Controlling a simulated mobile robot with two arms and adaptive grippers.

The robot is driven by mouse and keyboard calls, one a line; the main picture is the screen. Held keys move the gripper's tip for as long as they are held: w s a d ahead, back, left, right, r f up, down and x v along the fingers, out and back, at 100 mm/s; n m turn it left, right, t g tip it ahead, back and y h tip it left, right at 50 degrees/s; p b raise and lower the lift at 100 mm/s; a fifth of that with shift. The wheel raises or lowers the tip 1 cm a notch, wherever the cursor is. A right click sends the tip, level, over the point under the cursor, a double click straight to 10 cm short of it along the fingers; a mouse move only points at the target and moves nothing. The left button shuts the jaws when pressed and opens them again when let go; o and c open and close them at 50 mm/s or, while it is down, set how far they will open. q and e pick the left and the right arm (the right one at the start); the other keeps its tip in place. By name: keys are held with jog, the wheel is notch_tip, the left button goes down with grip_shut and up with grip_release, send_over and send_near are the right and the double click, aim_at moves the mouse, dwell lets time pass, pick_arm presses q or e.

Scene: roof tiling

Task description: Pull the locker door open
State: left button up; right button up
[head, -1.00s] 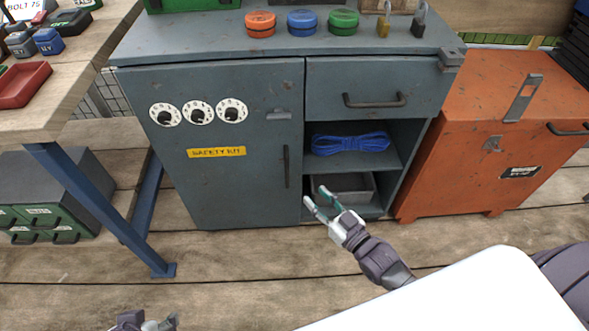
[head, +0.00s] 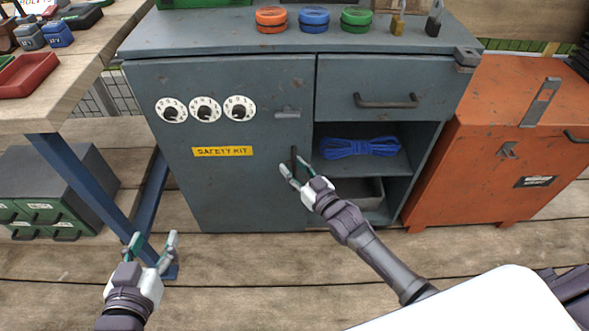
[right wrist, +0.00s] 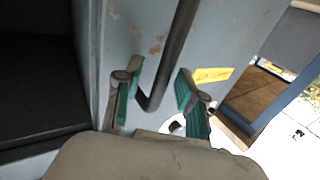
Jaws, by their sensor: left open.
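The locker door (head: 240,185) is a worn blue-grey panel with a yellow "SAFETY KIT" label; it looks closed. Its dark vertical handle (head: 293,156) is near the right edge, its lower part hidden by my right gripper (head: 294,173). In the right wrist view, the handle bar (right wrist: 171,55) passes between the spread green-padded fingers of my right gripper (right wrist: 156,100), with gaps visible on both sides. My left gripper (head: 153,243) is open and empty, low in front of the workbench leg, away from the door.
Three white dials (head: 205,109) and a grey latch (head: 287,113) are on the door. Right of it are a drawer (head: 340,85) and open shelves with blue rope (head: 360,147). An orange chest (head: 480,170) stands at right, a workbench (head: 60,100) at left. Floor in front is clear.

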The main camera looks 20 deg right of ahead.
grip_shut()
dwell(0.5)
